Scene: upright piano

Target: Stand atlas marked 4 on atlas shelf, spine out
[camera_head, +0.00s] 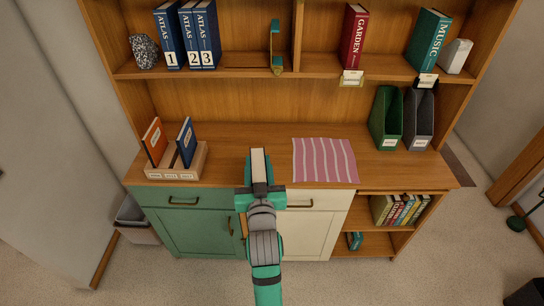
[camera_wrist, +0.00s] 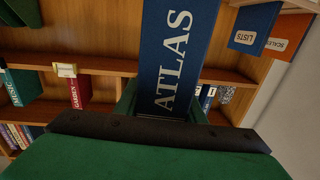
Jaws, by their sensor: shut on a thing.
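My gripper (camera_head: 261,188) is shut on a blue atlas (camera_head: 258,164), above the counter's front edge. In the head view the atlas shows mainly its pale page edges. In the wrist view the held atlas (camera_wrist: 177,52) shows its blue spine with "ATLAS" in white; its number is hidden. The atlas shelf (camera_head: 245,66) is the upper left compartment. Blue atlases 1 (camera_head: 166,38), 2 (camera_head: 188,36) and 3 (camera_head: 206,36) stand upright there, spines out. A bare gap lies between atlas 3 and a green and brass bookend (camera_head: 276,48).
A speckled stone (camera_head: 144,52) stands left of atlas 1. A divider (camera_head: 297,35) closes the compartment's right side. On the counter are a wooden book holder (camera_head: 178,168), a striped cloth (camera_head: 324,160) and green (camera_head: 386,118) and dark (camera_head: 420,118) file holders.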

